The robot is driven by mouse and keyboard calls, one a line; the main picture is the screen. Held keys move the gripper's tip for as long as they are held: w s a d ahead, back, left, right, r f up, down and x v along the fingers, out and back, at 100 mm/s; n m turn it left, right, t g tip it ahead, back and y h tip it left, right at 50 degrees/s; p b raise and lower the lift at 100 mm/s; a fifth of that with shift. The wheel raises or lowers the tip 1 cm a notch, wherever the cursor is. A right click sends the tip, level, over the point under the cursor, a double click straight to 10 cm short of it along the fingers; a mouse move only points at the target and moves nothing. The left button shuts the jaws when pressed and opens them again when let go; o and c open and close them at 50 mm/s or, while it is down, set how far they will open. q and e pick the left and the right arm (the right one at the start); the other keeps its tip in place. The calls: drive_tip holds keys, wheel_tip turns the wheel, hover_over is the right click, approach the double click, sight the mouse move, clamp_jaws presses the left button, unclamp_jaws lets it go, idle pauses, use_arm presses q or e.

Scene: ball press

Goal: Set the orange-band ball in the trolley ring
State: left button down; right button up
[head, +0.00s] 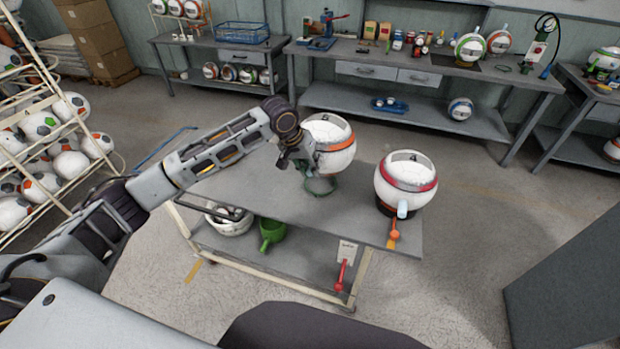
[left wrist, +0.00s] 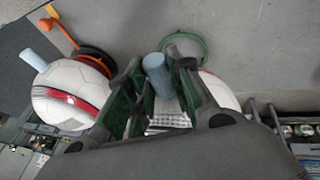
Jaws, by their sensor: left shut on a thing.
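The orange-band ball (head: 338,159) is white with an orange band and hangs just above the trolley top (head: 262,195). My left gripper (head: 303,162) is at its left side. In the left wrist view, its jaws (left wrist: 157,95) are shut on the ball's blue-grey peg (left wrist: 156,72); part of the ball (left wrist: 220,90) shows behind one finger. The green ring (head: 320,187) is on the trolley, just below and left of the ball, and seems empty; it also shows in the left wrist view (left wrist: 203,46). I cannot tell the exact gap. My right gripper is out of view.
A red-band ball (head: 405,170) sits in a black ring with an orange handle (head: 393,234) at the trolley's right end. A green cup (head: 271,232) and white bowl (head: 229,222) are on the lower shelf. A ball rack (head: 55,135) stands left; workbenches line the back.

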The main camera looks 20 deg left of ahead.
use_arm(q)
drive_tip(key=shift+f, duration=0.25)
wheel_tip(320, 180, down, 4)
drive_tip(key=shift+f, duration=0.1)
idle(0.4)
drive_tip(key=shift+f, duration=0.2)
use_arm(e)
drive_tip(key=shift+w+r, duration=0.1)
use_arm(q)
drive_tip(key=c, duration=1.4)
unclamp_jaws()
drive_tip(key=shift+f, duration=0.1)
drive_tip(key=shift+o, duration=0.7)
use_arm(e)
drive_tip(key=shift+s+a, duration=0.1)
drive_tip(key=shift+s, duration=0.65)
